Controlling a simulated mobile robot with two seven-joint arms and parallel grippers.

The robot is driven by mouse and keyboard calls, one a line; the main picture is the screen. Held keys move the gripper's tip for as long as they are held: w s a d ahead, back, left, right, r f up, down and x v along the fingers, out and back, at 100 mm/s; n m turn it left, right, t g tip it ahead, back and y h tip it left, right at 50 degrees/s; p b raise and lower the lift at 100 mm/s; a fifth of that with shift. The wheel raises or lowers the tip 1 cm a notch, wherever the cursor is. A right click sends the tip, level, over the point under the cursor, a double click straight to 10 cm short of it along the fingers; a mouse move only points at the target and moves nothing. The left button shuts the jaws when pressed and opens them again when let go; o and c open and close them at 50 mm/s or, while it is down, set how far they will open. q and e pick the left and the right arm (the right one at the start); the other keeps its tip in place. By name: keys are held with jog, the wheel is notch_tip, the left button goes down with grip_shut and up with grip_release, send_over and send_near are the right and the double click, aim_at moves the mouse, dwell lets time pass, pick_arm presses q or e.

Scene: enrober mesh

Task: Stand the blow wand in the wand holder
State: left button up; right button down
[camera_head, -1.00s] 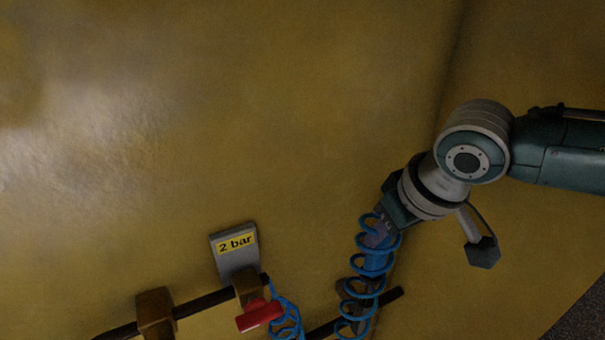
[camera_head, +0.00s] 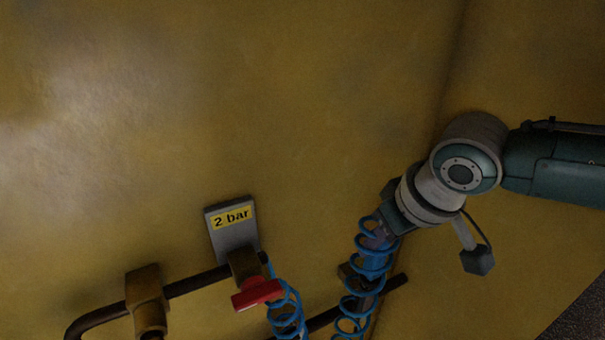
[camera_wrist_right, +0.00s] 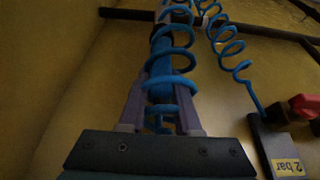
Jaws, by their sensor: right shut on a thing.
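My right gripper (camera_head: 378,235) is at the right of the head view, pointing down and shut on the blue blow wand (camera_head: 372,265). In the right wrist view, the wand (camera_wrist_right: 162,70) stands between the two grey fingers (camera_wrist_right: 160,108). A blue coiled hose (camera_head: 350,305) winds around the wand and hides much of it and the fingertips. A brown bracket on the pipe, partly behind the coils, may be the wand holder (camera_head: 346,272). I cannot tell whether the wand touches it. My left gripper is out of view.
A dark pipe (camera_head: 195,283) runs along the yellow wall (camera_head: 300,110). It carries a brown block (camera_head: 145,285) and a valve with a red handle (camera_head: 257,293), below a grey "2 bar" plate (camera_head: 232,240). Another blue coil (camera_head: 287,310) hangs from the valve. The wall above is clear.

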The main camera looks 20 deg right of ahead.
jog(key=shift+f, duration=0.25)
jog(key=c, duration=0.5)
grip_release()
jog(key=shift+s+r, duration=0.15)
jog(key=shift+r, duration=0.35)
jog(key=p+v, duration=0.1)
jog(key=v, duration=0.8)
jog(key=shift+p, duration=0.4)
